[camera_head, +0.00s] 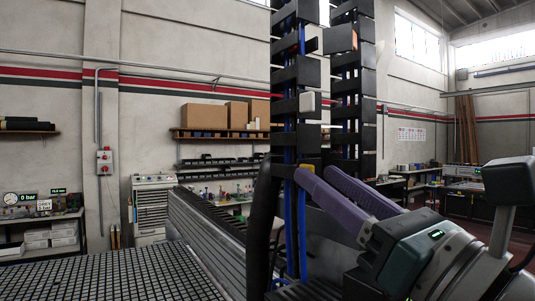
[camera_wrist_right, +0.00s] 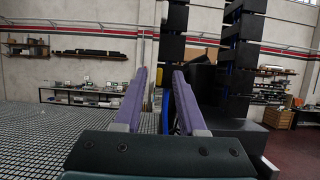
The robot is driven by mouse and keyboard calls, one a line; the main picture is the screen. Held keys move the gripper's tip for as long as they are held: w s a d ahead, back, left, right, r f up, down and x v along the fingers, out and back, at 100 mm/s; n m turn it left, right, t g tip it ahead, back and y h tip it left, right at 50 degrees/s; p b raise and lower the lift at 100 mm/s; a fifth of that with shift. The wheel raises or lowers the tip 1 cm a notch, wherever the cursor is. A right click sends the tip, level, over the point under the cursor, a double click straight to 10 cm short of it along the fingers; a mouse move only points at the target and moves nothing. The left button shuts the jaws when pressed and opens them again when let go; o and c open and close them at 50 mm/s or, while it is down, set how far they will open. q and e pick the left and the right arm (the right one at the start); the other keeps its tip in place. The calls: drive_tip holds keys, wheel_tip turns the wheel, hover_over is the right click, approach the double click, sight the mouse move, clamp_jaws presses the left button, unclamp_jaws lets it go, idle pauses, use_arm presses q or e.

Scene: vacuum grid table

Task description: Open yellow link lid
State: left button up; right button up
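Two black cable chains (camera_head: 296,130) stand upright with blue cables inside. A small yellow patch (camera_head: 306,168), which looks like the yellow link, shows on the near chain just behind my right gripper's fingertips; its lid cannot be made out. My right gripper (camera_head: 317,174) has purple fingers spread apart, with nothing seen held between them. Whether a finger touches the chain cannot be told. My left gripper is not in view.
A white piece (camera_head: 310,103) and an orange piece (camera_head: 354,41) sit higher on the chains. A grid table (camera_head: 110,277) lies clear at lower left. A metal rail (camera_head: 207,237) runs beside the chains. Shelves with boxes (camera_head: 204,116) are on the far wall.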

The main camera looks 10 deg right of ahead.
drive_tip(key=shift+w+a+r, duration=0.2)
drive_tip(key=shift+w, duration=0.35)
clamp_jaws()
